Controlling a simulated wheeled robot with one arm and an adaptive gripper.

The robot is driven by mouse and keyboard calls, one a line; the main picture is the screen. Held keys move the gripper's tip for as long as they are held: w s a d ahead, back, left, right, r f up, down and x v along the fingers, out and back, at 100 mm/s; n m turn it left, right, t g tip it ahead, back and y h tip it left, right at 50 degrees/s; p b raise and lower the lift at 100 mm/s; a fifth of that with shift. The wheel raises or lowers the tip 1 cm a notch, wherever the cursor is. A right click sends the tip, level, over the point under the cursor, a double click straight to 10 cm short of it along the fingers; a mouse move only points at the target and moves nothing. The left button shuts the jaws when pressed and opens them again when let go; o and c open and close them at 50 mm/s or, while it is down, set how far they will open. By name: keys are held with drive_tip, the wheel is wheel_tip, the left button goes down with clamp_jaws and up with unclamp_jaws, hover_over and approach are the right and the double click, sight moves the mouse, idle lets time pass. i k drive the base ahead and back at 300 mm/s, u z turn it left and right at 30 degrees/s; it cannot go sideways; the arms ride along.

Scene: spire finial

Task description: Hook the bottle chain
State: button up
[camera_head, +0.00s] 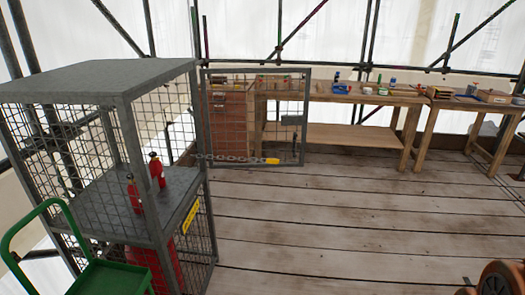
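A grey mesh cage (140,95) stands at the left, with a shelf (100,205) across its middle. Two small red bottles, one nearer (134,196) and one behind it (157,171), stand upright on the shelf. A larger red bottle (172,266) is partly hidden in the lower part. A metal chain (228,158) runs from near the cage's right post across the lower part of an open mesh door (255,120). It ends at a yellow piece (271,161). I cannot tell whether that end is fastened. My gripper is not in view.
A green trolley (97,278) stands at the lower left, close before the cage. Workbenches (345,95) with tools line the back. A rounded brown-orange part (502,280) shows at the lower right. The plank floor (330,220) between is clear.

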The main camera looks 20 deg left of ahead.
sight(270, 161)
drive_tip(key=z, duration=0.15)
drive_tip(key=i, duration=1.8)
drive_tip(key=u, duration=0.45)
drive_tip(key=i, duration=1.3)
drive_tip(key=u, duration=1.8)
drive_tip(key=i, duration=0.8)
drive_tip(key=u, duration=0.7)
drive_tip(key=k, duration=0.5)
drive_tip(key=z, duration=1.3)
drive_tip(key=k, duration=0.85)
drive_tip(key=z, duration=0.05)
